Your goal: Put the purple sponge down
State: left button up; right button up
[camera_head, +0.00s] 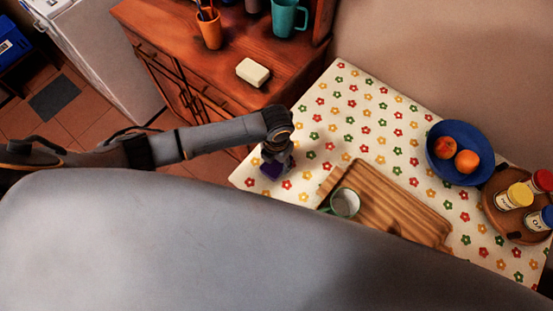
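My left arm reaches in from the left, and its gripper (276,163) points down over the near left part of the flowered tablecloth (328,130). The purple sponge (271,170) shows as a small dark patch right at the fingertips. The gripper hides part of it. The fingers are too small and dark to tell whether they grip the sponge, or whether it touches the cloth. My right gripper is not in view.
A wooden board (385,207) with a green mug (345,203) lies right of the gripper. Farther right are a blue bowl (437,170) of fruit and a round tray (496,217) with several jars. A wooden cabinet (222,72) stands behind. Bare cloth lies beyond the gripper.

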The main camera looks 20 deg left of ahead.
aim_at(277, 163)
pick_arm(q)
jog(key=o, duration=0.5)
jog(key=shift+c, duration=0.2)
jog(key=shift+r, duration=0.3)
jog(key=shift+w+r, duration=0.1)
jog(key=shift+r, duration=0.25)
notch_tip(277, 163, up, 11)
jog(key=shift+b, duration=0.35)
